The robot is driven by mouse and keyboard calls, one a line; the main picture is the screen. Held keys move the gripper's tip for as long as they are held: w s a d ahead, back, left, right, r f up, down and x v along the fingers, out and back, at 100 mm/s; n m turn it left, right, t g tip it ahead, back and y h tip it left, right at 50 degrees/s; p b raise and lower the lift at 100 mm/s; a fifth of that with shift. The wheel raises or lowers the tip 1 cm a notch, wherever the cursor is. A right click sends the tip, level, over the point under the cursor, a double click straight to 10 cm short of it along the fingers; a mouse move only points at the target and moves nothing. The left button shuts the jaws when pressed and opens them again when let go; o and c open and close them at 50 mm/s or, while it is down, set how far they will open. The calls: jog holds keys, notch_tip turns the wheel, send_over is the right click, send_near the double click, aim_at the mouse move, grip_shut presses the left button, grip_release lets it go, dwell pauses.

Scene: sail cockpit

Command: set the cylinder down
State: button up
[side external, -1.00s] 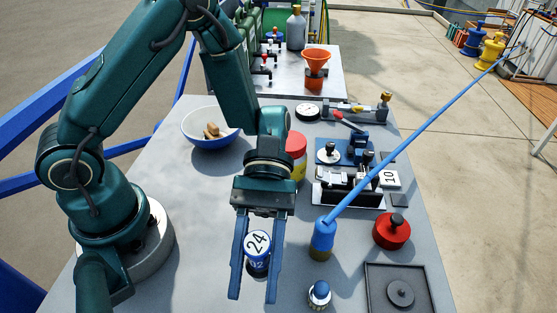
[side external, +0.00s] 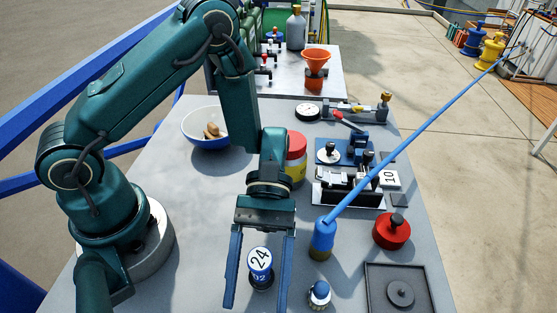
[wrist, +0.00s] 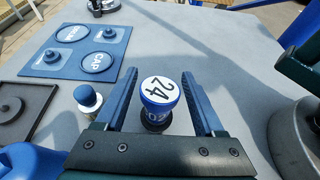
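The cylinder (side external: 261,262) is blue with a white top marked 24, and it stands upright on a dark round base on the grey table. In the wrist view the cylinder (wrist: 158,97) sits between my two blue fingers. My gripper (side external: 256,307) is open, with a finger on each side of the cylinder and a visible gap to both. The wrist view of my gripper (wrist: 162,74) shows the same gaps. The dark base is partly hidden under the cylinder in the wrist view.
A small blue-capped bottle (side external: 319,294) stands just right of my fingers. A blue and yellow cylinder with a long blue rod (side external: 322,240), a red round pot (side external: 391,231) and a black tray (side external: 372,295) are farther right. The table (side external: 190,260) to the left is clear.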

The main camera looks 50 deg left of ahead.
jog(key=shift+r, duration=0.25)
jog(key=v, duration=1.2)
jog(key=s+a+r+m+t+y, duration=0.3)
jog(key=a+r+m+t+y, duration=0.5)
jog(key=t, duration=0.7)
jog(key=shift+s+a+m+y, duration=0.4)
jog(key=shift+a+m+y, duration=0.1)
jog(key=shift+y, duration=0.2)
